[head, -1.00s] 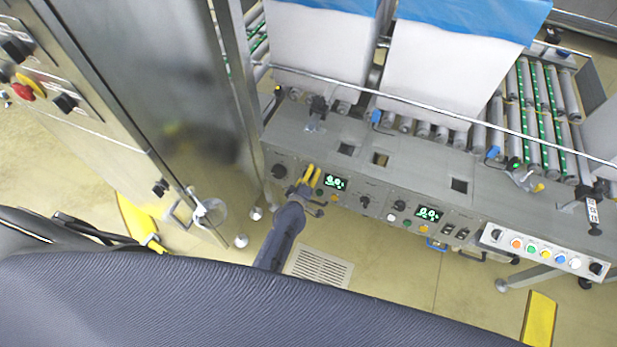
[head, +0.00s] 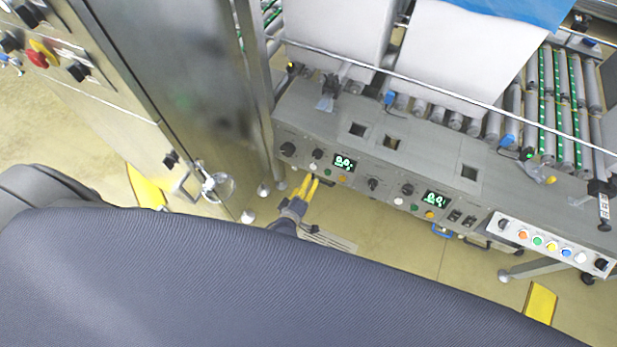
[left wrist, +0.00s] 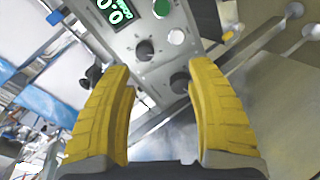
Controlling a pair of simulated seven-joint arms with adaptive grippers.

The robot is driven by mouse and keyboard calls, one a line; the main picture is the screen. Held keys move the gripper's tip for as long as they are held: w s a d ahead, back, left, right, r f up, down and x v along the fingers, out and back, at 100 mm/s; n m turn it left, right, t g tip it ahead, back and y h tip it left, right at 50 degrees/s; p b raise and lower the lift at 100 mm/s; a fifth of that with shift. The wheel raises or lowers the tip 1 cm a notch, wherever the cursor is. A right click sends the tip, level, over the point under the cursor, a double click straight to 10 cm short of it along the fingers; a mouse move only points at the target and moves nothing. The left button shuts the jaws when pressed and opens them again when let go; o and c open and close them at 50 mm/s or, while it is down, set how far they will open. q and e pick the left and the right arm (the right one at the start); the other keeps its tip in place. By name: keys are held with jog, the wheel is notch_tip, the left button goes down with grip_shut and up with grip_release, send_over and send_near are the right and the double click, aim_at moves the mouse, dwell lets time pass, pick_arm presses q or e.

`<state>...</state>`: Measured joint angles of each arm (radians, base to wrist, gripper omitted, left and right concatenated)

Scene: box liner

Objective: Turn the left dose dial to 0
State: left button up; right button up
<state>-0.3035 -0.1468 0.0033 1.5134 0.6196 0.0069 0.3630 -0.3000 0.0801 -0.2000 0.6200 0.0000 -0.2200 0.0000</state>
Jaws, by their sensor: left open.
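The left dose display (head: 344,162) glows green on the front panel and seems to read 0.0, with small digits blurred. It is partly cut off at the top of the left wrist view (left wrist: 120,10). The black dial (left wrist: 145,50) beside it seems to be the left dose dial; its pointer is too small to read. My left gripper (head: 308,183) is open, with yellow fingers, below and in front of the panel. In the left wrist view its fingers (left wrist: 163,82) frame empty space, apart from the dial. My right gripper is not in view.
A second display (head: 436,200) and a row of coloured buttons (head: 552,246) lie further right. A steel cabinet (head: 165,90) stands left of the panel. Open floor lies below.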

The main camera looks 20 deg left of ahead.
pick_arm(q)
jog(key=shift+s, duration=0.5)
jog(key=s+d+f+m+g+h, duration=0.25)
jog(key=s+f+m+g, duration=0.65)
jog(key=s+f, duration=1.3)
jog(key=s+a+f+m+g+y, duration=0.1)
jog(key=s+a+f+m, duration=0.3)
jog(key=s, duration=0.5)
jog(key=s+a+f+m+g+y, duration=0.1)
jog(key=s+a+f+m+g, duration=0.1)
jog(key=s+a+f, duration=0.5)
jog(key=s+m, duration=0.1)
jog(key=s, duration=0.2)
jog(key=shift+s+a+f+m+g, duration=0.15)
jog(key=shift+a+f+m+g, duration=0.15)
jog(key=shift+m, duration=0.1)
jog(key=shift+d+y, duration=0.1)
jog(key=shift+y, duration=0.15)
